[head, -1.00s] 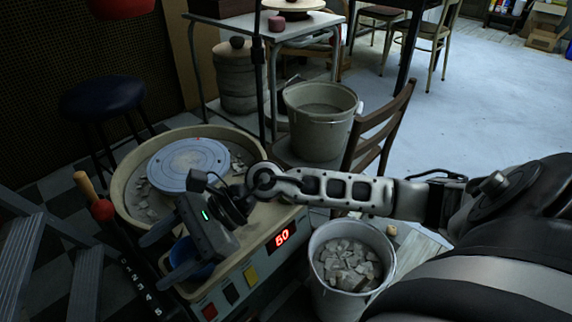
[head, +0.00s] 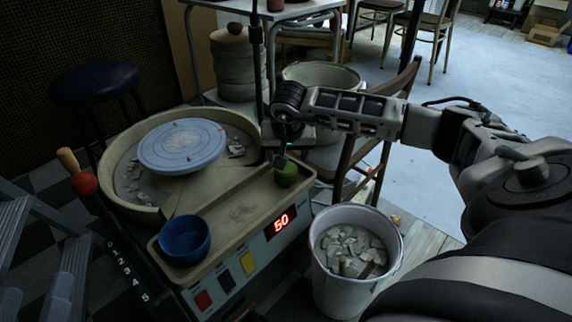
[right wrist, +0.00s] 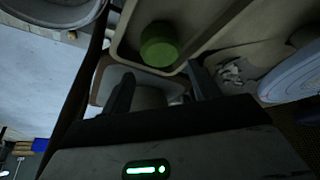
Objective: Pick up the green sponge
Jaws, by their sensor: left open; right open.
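The green sponge (head: 287,174) is a small rounded piece at the far right corner of the wheel's beige tray (head: 240,212). In the right wrist view the sponge (right wrist: 158,45) lies beyond the fingertips, roughly in line with the gap between them. My right gripper (right wrist: 162,78) is open and empty, its two dark fingers apart. In the head view the arm comes in from the right, with its wrist above the sponge. The gripper there is small, dark and seen almost edge-on. My left gripper does not show clearly in any view.
A blue bowl (head: 185,240) sits at the tray's front left. The wheel head (head: 182,146) is in the basin behind. A bucket of plaster pieces (head: 352,250) stands to the right. A wooden chair (head: 385,125) and another bucket (head: 325,75) are close behind the arm.

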